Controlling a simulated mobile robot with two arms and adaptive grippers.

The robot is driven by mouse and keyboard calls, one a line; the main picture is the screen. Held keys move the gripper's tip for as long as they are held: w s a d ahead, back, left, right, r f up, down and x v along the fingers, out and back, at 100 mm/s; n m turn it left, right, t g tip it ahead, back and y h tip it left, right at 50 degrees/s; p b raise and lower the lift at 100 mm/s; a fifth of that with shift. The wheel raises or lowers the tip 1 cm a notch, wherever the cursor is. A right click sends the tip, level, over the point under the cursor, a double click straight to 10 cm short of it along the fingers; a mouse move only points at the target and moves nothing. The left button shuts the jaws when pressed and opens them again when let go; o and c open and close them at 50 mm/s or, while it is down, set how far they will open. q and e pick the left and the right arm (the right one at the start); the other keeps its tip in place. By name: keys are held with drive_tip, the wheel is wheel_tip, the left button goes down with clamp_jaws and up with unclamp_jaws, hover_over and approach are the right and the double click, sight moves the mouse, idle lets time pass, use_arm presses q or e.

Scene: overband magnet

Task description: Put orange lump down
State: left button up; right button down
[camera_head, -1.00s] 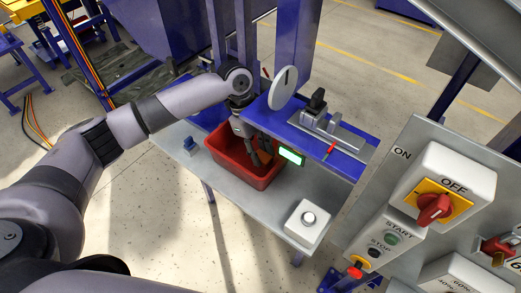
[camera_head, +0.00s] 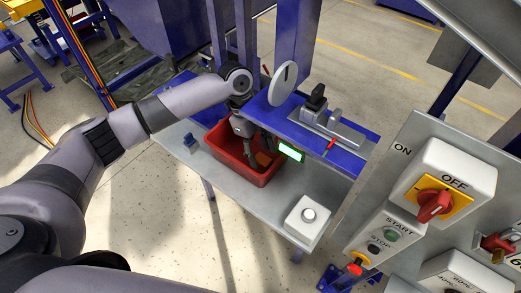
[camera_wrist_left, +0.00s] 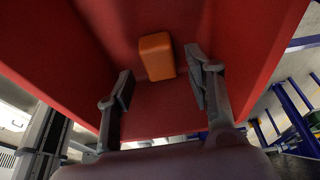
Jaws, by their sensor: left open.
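The orange lump (camera_wrist_left: 156,56) is a small rounded block. In the left wrist view it lies inside the red bin (camera_wrist_left: 60,45), beyond and between my fingertips, with no finger seen closed on it. In the head view a bit of the orange lump (camera_head: 264,159) shows inside the red bin (camera_head: 238,168), beside the fingers. My left gripper (camera_head: 252,152) reaches down into the bin from above. In the left wrist view the left gripper (camera_wrist_left: 160,85) has its two fingers spread apart and empty. My right gripper is not in view.
The bin stands on a grey shelf (camera_head: 272,205) beside a white box with a round button (camera_head: 307,220). A blue bench (camera_head: 320,135) with a clamp fixture and a lit green display (camera_head: 291,152) adjoins the bin. A control panel (camera_head: 400,205) stands at right.

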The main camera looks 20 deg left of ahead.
use_arm(q)
drive_tip(key=shift+r, duration=0.4)
drive_tip(key=b+v, duration=0.2)
drive_tip(key=v, duration=1)
drive_tip(key=shift+r, duration=0.2)
drive_tip(key=shift+f, duration=0.1)
